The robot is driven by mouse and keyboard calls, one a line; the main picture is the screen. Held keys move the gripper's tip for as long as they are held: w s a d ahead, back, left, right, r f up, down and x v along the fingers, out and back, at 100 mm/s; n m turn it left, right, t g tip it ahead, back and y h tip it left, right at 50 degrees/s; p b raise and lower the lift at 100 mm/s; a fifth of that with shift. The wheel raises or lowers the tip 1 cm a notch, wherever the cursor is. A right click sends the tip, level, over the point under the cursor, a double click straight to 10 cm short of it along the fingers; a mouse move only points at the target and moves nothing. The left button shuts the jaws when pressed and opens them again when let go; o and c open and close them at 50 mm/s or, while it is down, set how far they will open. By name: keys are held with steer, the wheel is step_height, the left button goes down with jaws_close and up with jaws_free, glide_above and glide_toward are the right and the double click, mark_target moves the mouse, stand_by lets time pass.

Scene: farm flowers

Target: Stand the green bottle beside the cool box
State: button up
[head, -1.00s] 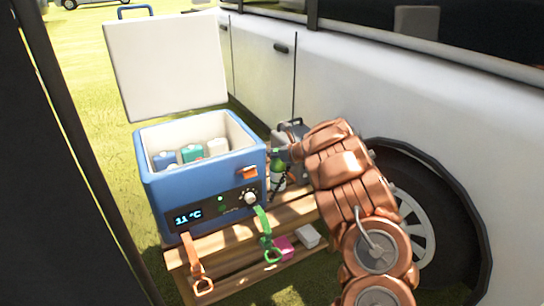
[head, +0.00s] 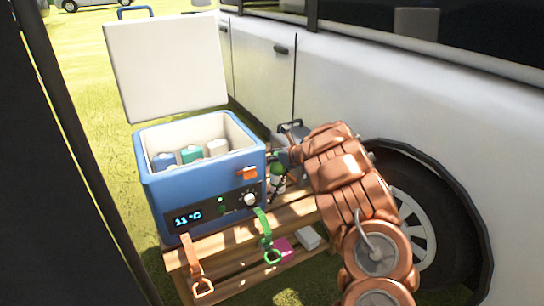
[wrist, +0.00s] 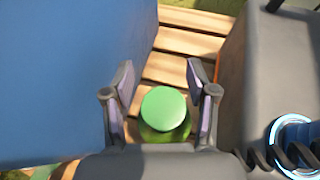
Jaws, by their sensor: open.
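The green bottle (head: 278,179) stands upright on the wooden slatted bench, just right of the blue cool box (head: 163,203). Its white label shows in the head view, and part of it is hidden behind my gripper. In the wrist view I look down on its round green top (wrist: 164,108). My gripper (wrist: 162,98) is open, with one finger on each side of the bottle's top. A gap shows on the left, and the right finger is close to it. The cool box (wrist: 60,75) fills the left of the wrist view.
The cool box lid (head: 168,66) stands open, with several containers inside. A dark grey canister-like object (wrist: 262,80) is close on the right. A white vehicle (head: 420,100) flanks the bench (head: 230,238). Straps hang at the front; a pink item (head: 284,250) lies on the lower shelf.

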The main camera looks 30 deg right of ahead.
steer(key=shift+s+d+r+p, duration=0.1)
steer(key=shift+r+p, duration=0.25)
steer(key=p+v, duration=0.1)
steer(key=v, duration=1)
steer(key=shift+s, duration=0.3)
